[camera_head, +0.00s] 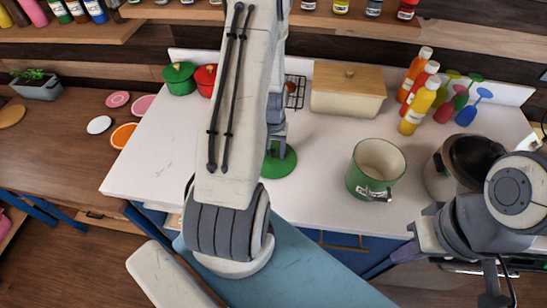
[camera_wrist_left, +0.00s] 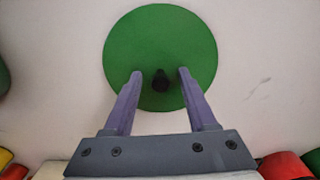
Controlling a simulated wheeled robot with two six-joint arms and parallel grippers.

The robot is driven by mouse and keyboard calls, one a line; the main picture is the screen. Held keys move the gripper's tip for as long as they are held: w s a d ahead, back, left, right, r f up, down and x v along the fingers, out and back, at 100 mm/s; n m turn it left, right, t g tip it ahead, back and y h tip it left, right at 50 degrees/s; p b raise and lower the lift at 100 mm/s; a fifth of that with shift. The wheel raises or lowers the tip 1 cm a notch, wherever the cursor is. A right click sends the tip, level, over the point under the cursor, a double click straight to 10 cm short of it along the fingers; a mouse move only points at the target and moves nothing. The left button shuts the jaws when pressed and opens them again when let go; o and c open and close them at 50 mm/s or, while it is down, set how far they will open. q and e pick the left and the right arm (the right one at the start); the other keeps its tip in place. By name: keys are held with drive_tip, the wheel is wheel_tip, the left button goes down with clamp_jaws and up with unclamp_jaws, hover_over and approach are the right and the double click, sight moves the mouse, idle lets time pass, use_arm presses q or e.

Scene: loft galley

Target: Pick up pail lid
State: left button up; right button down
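The pail lid, a flat green disc with a small dark knob, lies on the white counter in the head view (camera_head: 282,167), partly hidden behind my left arm. It also shows in the left wrist view (camera_wrist_left: 158,35). My left gripper (camera_wrist_left: 158,73) is open above the lid, one purple finger on each side of the knob, apart from it. The green pail (camera_head: 376,170) stands upright and uncovered, right of the lid. My right gripper (camera_head: 408,253) is at the lower right, away from the lid; its opening is unclear.
A dark-lidded pot (camera_head: 440,180) stands right of the pail, by my right arm. A cream bread box (camera_head: 347,90), several bottles (camera_head: 418,105) and a wire rack (camera_head: 294,92) line the back. Green (camera_head: 179,78) and red (camera_head: 206,80) pots stand back left. The counter's left is clear.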

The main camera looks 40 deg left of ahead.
sight(273, 150)
use_arm(q)
clamp_jaws()
drive_tip(key=shift+r, duration=0.15)
wheel_tip(273, 150, up, 4)
drive_tip(key=shift+w+b, duration=0.1)
drive_tip(key=shift+b, duration=0.9)
drive_tip(key=s+d+r+b, duration=0.2)
drive_tip(key=s+d+r, duration=0.4)
drive_tip(key=d, duration=0.4)
drive_tip(key=shift+r, duration=0.4)
